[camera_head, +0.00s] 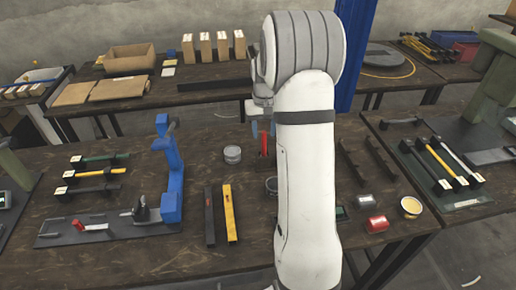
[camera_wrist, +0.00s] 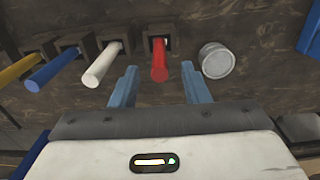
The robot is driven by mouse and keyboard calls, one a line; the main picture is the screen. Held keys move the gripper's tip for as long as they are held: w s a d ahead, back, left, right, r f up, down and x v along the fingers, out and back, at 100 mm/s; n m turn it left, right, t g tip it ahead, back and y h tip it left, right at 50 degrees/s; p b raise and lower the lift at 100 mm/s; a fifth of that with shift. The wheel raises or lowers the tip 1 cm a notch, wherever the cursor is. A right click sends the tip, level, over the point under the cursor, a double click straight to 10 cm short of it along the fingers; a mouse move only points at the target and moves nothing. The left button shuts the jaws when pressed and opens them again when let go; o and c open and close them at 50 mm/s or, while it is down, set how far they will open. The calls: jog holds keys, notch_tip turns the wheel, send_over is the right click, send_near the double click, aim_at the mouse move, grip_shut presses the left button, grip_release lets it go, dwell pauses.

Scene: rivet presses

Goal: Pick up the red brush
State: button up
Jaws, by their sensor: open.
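The red brush shows as a red handle (camera_wrist: 159,62) standing up out of a dark square holder in the wrist view. In the head view it is a small red upright piece (camera_head: 264,144) beside my forearm. My gripper (camera_wrist: 159,72) is open, with its two blue fingers on either side of the red handle. The handle's end lies in the gap between the fingertips, and I see no finger touching it. In the head view my gripper (camera_head: 263,132) is partly hidden behind my arm. The brush's lower end is hidden in the holder.
White (camera_wrist: 102,65), blue (camera_wrist: 52,68) and yellow (camera_wrist: 20,70) handles stand in similar holders to the left of the red one. A round metal tin (camera_wrist: 216,60) stands close on the right. A blue press (camera_head: 172,175) stands left on the dark bench.

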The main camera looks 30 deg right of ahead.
aim_at(263, 144)
notch_tip(263, 144, down, 6)
jog(key=shift+a+f+p, duration=0.1)
jog(key=shift+f+p, duration=0.05)
jog(key=shift+p, duration=0.3)
jog(key=shift+c, duration=0.3)
grip_shut()
